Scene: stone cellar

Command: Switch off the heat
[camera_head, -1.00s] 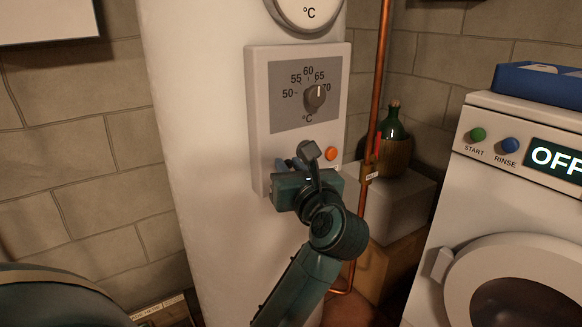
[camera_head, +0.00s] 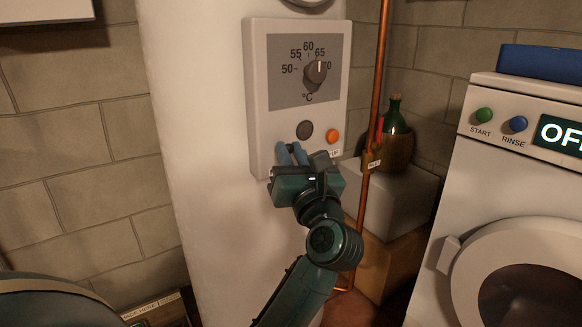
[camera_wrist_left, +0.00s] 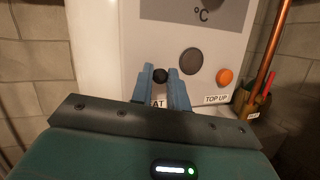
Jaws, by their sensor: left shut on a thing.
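The white heater panel (camera_head: 258,100) is fixed to the large white tank. Its temperature dial (camera_head: 315,74) has a pale pointer mark pointing up, near the 65. Below it are a dark round disc (camera_head: 304,131) and an orange button (camera_head: 332,136) above a "TOP UP" label. My left gripper (camera_head: 293,155) is at the panel's lower part, left of the button. In the left wrist view its blue fingers (camera_wrist_left: 166,84) are shut on a black ball-tipped switch (camera_wrist_left: 160,75). A label ending in "AT" shows between them; its start is hidden. My right gripper is not in view.
A copper pipe (camera_head: 373,120) runs upright just right of the panel. A green bottle (camera_head: 396,135) stands on a pale block behind it. A white washing machine (camera_head: 500,190) reading "OF", cut off by the frame, stands at the right.

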